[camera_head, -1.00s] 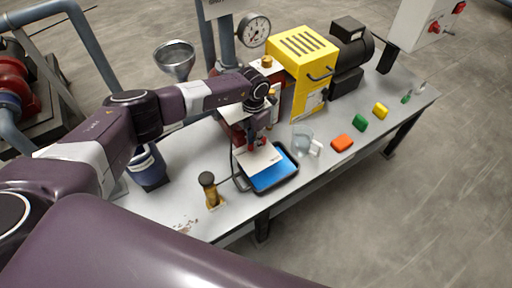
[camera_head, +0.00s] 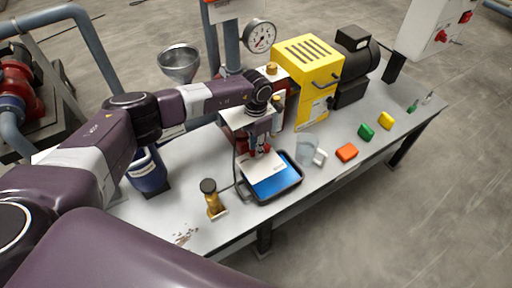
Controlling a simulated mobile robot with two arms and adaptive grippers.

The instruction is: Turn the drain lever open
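My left gripper (camera_head: 262,147) points down in front of the small press, just above the back edge of a black tray (camera_head: 286,190). Its fingers are small and partly merge with red parts behind them, so I cannot tell whether they are open or shut. A white card and a blue sheet (camera_head: 279,184) lie in the tray. The press's body (camera_head: 235,118) is largely hidden behind my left arm and gripper. I cannot make out the drain lever clearly; it may be among the red parts at the fingers. My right gripper is out of view.
A brass-coloured, black-topped item (camera_head: 212,197) stands left of the tray. A yellow machine (camera_head: 306,75) and a gauge (camera_head: 260,36) are behind.

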